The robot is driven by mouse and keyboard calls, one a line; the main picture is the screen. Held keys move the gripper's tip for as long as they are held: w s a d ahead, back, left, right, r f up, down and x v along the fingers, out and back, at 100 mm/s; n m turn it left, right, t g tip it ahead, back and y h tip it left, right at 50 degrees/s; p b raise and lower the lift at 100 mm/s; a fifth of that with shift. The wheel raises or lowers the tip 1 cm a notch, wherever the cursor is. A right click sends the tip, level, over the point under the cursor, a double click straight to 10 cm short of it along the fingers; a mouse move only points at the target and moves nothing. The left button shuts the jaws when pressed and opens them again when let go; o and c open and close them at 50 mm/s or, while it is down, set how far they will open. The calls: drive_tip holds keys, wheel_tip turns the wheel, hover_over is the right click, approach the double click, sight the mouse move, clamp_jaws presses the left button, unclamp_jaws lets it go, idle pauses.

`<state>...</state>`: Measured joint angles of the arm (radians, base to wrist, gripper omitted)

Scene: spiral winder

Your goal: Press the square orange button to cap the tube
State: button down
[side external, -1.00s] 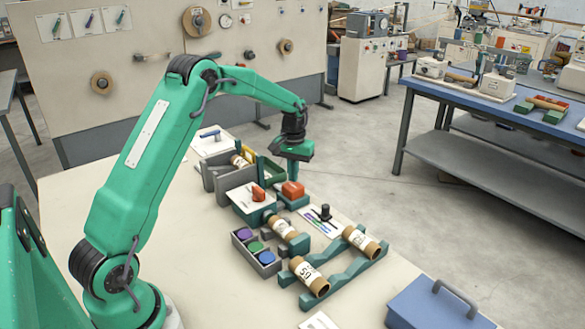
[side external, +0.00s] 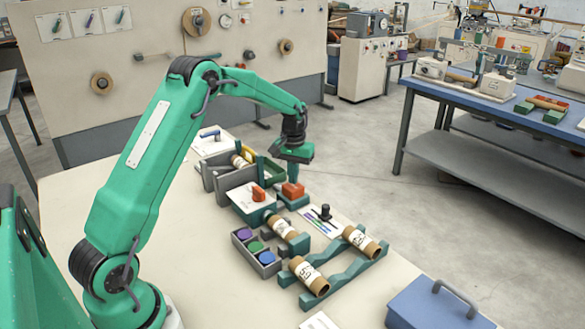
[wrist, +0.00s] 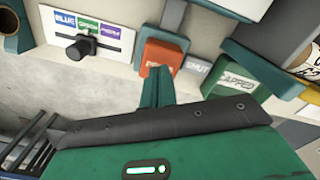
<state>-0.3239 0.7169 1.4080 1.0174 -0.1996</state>
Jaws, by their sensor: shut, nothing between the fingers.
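The square orange button (side external: 292,190) sits on a green base behind the tube station in the side view. It also shows in the wrist view (wrist: 160,57), just beyond my fingertips. My gripper (side external: 293,179) is shut and empty, pointing down with its tips at the top of the button. In the wrist view my fingers (wrist: 156,86) overlap the button's near edge; I cannot tell whether they touch it. A cardboard tube with a white label (side external: 282,228) lies in the station in front of the button.
An orange knob (side external: 258,193) sits on a box left of the button. A black slider (side external: 325,212) stands on a colour-labelled panel to the right. A tray of coloured caps (side external: 257,252) and a green rack (side external: 339,278) with two tubes lie nearer the camera.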

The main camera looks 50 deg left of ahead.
sight(293, 186)
drive_tip(key=shift+f, duration=1.6)
drive_tip(key=shift+r, duration=4.05)
